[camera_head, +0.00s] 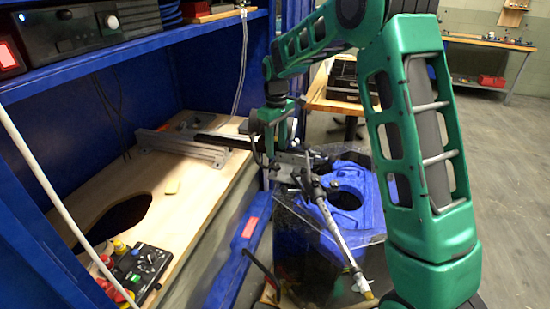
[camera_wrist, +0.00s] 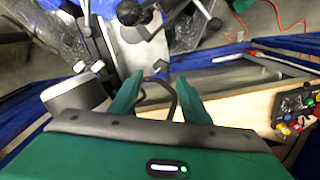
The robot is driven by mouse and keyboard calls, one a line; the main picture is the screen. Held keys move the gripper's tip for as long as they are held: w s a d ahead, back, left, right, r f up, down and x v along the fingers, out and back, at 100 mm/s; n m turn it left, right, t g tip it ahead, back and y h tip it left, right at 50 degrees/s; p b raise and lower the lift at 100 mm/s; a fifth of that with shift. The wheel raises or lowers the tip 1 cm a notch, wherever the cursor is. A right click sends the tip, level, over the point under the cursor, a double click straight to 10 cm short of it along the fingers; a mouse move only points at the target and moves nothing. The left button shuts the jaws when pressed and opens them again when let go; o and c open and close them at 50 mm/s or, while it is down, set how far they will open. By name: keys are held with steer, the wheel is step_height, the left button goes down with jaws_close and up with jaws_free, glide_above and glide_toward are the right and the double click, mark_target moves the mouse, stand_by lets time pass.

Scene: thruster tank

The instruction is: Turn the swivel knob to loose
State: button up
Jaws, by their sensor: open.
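The thruster's metal mount (camera_head: 292,170) sits at the tank's edge, with a long grey shaft (camera_head: 335,232) slanting down over the blue tank part. In the wrist view the grey mount (camera_wrist: 138,52) has several black knobs, including a round one (camera_wrist: 129,12) at the top and another (camera_wrist: 97,68) at its left. I cannot tell for sure which is the swivel knob. My gripper (camera_head: 272,150) is above and beside the mount. In the wrist view its green fingers (camera_wrist: 158,86) are apart, with a thin dark curved piece between them; contact is unclear.
A wooden bench top (camera_head: 190,195) with a dark round hole lies to the left, under a blue shelf. A control box (camera_head: 142,270) with coloured buttons stands at its front. The blue tank insert (camera_head: 352,178) lies right of the mount. Open floor is at the far right.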

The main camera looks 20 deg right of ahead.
steer(key=shift+r, duration=2.2)
steer(key=s+d+r+m, duration=0.3)
steer(key=s+d, duration=0.4)
steer(key=s, duration=0.3)
steer(key=s+d+r+m, duration=0.3)
steer(key=s+d, duration=0.3)
steer(key=s, duration=0.3)
steer(key=s+d+f+m, duration=0.2)
steer(key=s+m, duration=0.1)
steer(key=s, duration=0.9)
steer(key=s+d+f+m, duration=0.1)
steer(key=s+f+m, duration=0.2)
steer(key=s, duration=1)
steer(key=shift+s+d+m, duration=0.25)
steer(key=shift+d+m, duration=0.1)
steer(key=shift+m, duration=0.45)
